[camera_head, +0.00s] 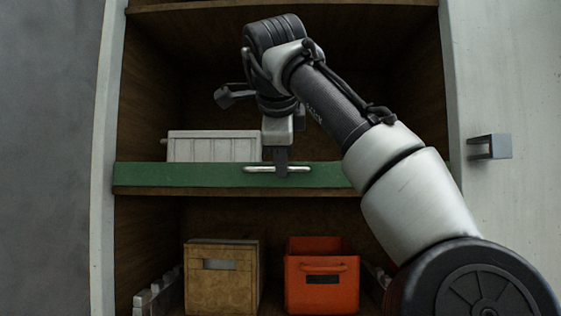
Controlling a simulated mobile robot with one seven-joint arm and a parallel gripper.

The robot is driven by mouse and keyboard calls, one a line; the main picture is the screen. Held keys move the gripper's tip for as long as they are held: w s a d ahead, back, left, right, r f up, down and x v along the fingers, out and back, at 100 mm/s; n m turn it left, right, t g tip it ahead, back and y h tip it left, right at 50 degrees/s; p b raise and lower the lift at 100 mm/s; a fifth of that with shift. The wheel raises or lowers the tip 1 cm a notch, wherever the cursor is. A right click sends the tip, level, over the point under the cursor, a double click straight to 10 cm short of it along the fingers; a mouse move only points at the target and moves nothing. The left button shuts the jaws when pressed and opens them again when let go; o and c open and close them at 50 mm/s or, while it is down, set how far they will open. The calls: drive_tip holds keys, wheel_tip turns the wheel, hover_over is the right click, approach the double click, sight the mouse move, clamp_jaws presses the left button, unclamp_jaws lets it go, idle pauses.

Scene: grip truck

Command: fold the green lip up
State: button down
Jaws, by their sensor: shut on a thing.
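The green lip (180,175) runs across the front edge of the middle shelf, spanning most of the opening; my arm hides its right part. A pale metal bar handle (250,169) is fixed to the lip near its middle. My gripper (281,168) points down from above, with its fingers at the handle, shut on it. The exact contact of the fingers is too small to see clearly.
A white crate (213,146) stands on the shelf just behind the lip, left of my gripper. Below are a tan box (221,277) and an orange bin (321,275). A door with a grey handle (490,147) is at right.

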drive_tip(key=shift+w+d+f, duration=0.1)
drive_tip(key=shift+d+f, duration=0.05)
drive_tip(key=c, duration=2.1)
unclamp_jaws()
drive_tip(key=shift+w, duration=0.15)
